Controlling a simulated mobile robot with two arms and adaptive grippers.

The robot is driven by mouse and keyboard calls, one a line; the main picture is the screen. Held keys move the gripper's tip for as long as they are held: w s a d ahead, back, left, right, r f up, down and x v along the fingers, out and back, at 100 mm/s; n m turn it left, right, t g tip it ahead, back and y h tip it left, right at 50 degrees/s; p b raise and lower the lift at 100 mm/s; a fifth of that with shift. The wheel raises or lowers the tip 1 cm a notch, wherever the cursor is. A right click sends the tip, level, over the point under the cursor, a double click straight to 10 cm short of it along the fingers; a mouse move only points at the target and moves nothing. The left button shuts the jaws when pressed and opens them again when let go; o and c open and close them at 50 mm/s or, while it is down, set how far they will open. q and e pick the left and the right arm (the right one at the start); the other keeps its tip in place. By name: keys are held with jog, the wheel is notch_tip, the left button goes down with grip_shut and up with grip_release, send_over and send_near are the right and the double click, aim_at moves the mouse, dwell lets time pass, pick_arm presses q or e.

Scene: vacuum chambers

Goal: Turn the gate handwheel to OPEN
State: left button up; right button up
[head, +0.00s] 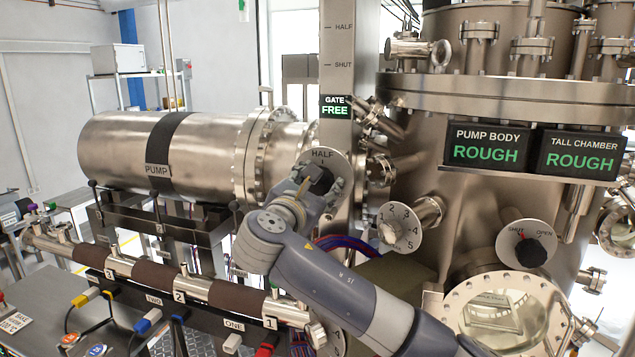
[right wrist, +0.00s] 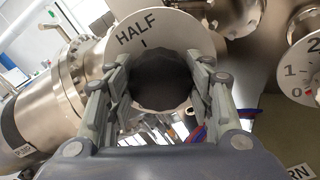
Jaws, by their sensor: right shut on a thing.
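The gate handwheel (head: 321,181) is a dark knob in front of a round pale dial plate (head: 323,158) marked HALF. In the right wrist view the dark knob (right wrist: 162,88) fills the space between my fingers, with the HALF mark and a short tick above it. My right gripper (head: 314,187) is shut on the knob, a finger on each side; it also shows in the right wrist view (right wrist: 161,75). The gate sign (head: 335,106) reads GATE FREE. Other dial lettering is hidden or cut off. My left gripper is in neither view.
The post (head: 345,50) above carries HALF and SHUT marks. The pump cylinder (head: 125,145) lies left of the dial. A numbered dial (head: 398,227) and a SHUT/OPEN dial (head: 526,248) sit to the right. Pipework (head: 150,277) runs below left. Two signs (head: 487,149) read ROUGH.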

jog(key=shift+f, duration=0.25)
jog(key=o, duration=0.9)
jog(key=shift+o, duration=0.9)
jog(key=shift+r, duration=0.15)
jog(key=shift+s, duration=0.1)
jog(key=v, duration=1.2)
